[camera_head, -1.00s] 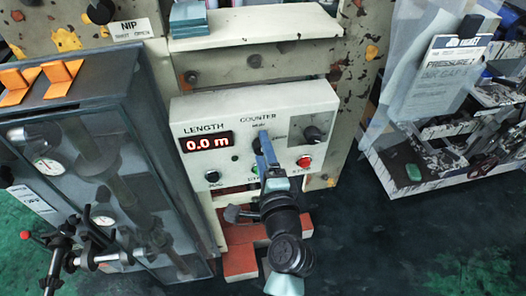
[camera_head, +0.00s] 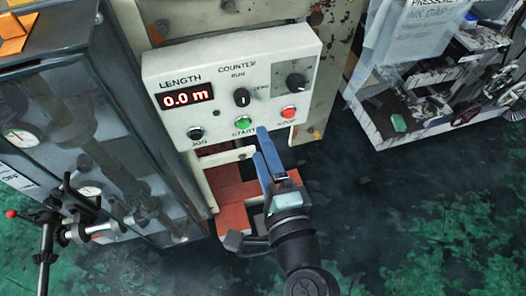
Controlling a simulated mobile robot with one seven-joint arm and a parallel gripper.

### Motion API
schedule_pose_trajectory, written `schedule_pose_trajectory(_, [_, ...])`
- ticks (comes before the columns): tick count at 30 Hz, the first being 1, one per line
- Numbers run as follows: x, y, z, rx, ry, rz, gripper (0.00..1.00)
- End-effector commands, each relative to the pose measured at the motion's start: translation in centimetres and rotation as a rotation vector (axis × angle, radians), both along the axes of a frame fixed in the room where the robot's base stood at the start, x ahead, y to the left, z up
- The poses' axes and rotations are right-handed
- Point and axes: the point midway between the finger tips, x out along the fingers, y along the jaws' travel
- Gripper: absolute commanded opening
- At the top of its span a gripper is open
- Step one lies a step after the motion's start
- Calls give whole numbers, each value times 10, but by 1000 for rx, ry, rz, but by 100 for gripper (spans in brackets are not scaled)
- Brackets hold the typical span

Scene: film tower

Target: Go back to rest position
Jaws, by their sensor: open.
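My gripper (camera_head: 262,142) is in front of the lower edge of the counter panel (camera_head: 300,52), just below and right of the green START button (camera_head: 243,122). Its blue fingers point up toward the panel and look empty. I cannot tell from this angle whether they touch the panel. The length display (camera_head: 187,98) reads 0.0 m. The RUN selector knob (camera_head: 241,97) is in plain view, with its pointer about upright. A red button (camera_head: 289,113) and a black JOG button (camera_head: 195,134) also show.
A glass-sided cabinet (camera_head: 75,115) stands close on the left, with a clamp stand (camera_head: 48,235) in front. A cart (camera_head: 400,125) with a hanging sheet is at the upper right. Red-orange blocks (camera_head: 235,185) lie below the panel. The green floor (camera_head: 430,215) at right is open.

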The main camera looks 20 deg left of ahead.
Motion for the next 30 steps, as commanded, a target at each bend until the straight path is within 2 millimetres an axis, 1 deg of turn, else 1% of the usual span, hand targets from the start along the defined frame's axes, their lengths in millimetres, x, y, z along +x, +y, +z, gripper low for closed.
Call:
schedule_pose_trajectory(16, [-1,-1,0,0,0,-1,71])
schedule_pose_trajectory(17, [0,-1,3,-6,-6,-2,71])
schedule_pose_trajectory(19, [7,-2,15,-44,-44,-8,71])
schedule_pose_trajectory(20, [12,-3,25,-73,-75,-14,71])
schedule_pose_trajectory(23, [33,-8,74,-230,-226,-54,71])
schedule_pose_trajectory(24, [43,-11,100,-313,-304,-80,71])
schedule_pose_trajectory(26, [55,-17,144,-448,-430,-133,71])
schedule_pose_trajectory(27, [62,-22,175,-537,-512,-175,71])
schedule_pose_trajectory(29, [68,-30,220,-666,-628,-248,71])
schedule_pose_trajectory(30, [69,-35,250,-747,-699,-300,71])
